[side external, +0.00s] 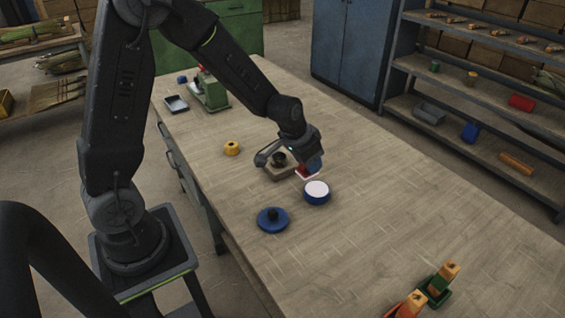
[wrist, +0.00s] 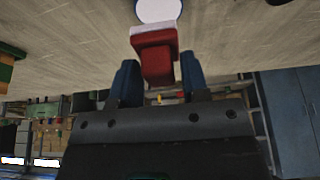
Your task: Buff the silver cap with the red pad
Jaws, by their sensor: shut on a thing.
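My gripper (side external: 311,168) is shut on the red pad (side external: 303,172), between its blue fingers. In the wrist view the pad (wrist: 154,55) is a red block with a pale edge on its far side, and my gripper (wrist: 158,80) has a finger on each side. The pad is low over the bench, just behind a round blue tin with a white top (side external: 317,188); contact cannot be told. A small dark round piece (side external: 279,158) sits on a tan block (side external: 281,173) left of the pad. Its colour looks dark, so I cannot tell whether it is the silver cap.
A blue disc with a dark knob (side external: 272,220) lies at the front. A yellow ring (side external: 231,148) lies to the left. A green machine (side external: 209,92) and grey tray (side external: 176,104) stand farther back. Orange and green pieces (side external: 437,283) are front right. The right bench is clear.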

